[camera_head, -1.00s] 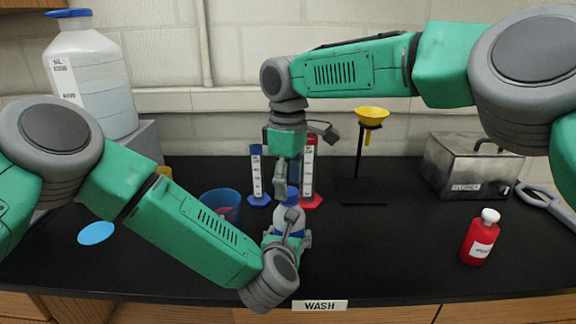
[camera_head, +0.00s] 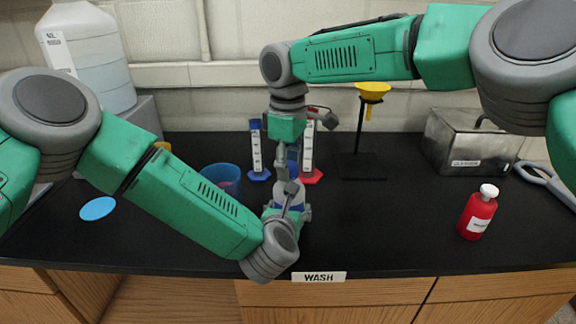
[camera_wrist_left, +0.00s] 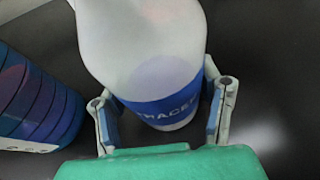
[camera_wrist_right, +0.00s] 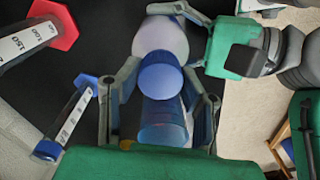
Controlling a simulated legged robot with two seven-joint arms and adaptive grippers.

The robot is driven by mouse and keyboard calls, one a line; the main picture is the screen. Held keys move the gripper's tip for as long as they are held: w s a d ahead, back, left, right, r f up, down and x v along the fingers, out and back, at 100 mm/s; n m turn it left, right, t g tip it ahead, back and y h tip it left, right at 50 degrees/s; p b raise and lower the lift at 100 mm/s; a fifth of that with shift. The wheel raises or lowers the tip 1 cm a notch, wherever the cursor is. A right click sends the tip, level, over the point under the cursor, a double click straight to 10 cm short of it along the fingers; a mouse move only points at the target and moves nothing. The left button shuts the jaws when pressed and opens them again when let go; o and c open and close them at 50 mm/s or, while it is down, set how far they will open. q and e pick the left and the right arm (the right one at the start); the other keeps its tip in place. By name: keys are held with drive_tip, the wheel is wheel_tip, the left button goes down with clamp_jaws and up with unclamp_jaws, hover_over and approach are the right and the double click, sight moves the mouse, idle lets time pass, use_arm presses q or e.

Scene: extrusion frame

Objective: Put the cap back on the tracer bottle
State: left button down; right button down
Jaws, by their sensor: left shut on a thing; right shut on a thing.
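The tracer bottle (camera_wrist_left: 145,50), white with a blue label, stands upright near the front of the black bench. My left gripper (camera_head: 287,212) is shut around its body; its fingers also flank the label in the left wrist view (camera_wrist_left: 165,105). My right gripper (camera_head: 288,168) points down from above, shut on the blue cap (camera_wrist_right: 160,78). The cap is directly over the bottle's top, and the bottle's white shoulder shows past it in the right wrist view. The neck is hidden, so I cannot tell whether the cap touches it.
A blue beaker (camera_head: 222,178) stands close left of the bottle. Blue (camera_head: 257,150) and red (camera_head: 310,150) graduated cylinders stand behind. A yellow funnel stand (camera_head: 372,95), metal cleaner box (camera_head: 465,140) and red bottle (camera_head: 478,213) are right.

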drive_tip(key=c, duration=1)
unclamp_jaws()
wheel_tip(320, 180, up, 12)
drive_tip(key=shift+w, duration=0.2)
use_arm(q)
drive_tip(key=shift+c, duration=1.9)
unclamp_jaws()
drive_tip(key=v, duration=1.2)
drive_tip(key=shift+f, duration=0.15)
use_arm(e)
drive_tip(key=shift+a, duration=0.1)
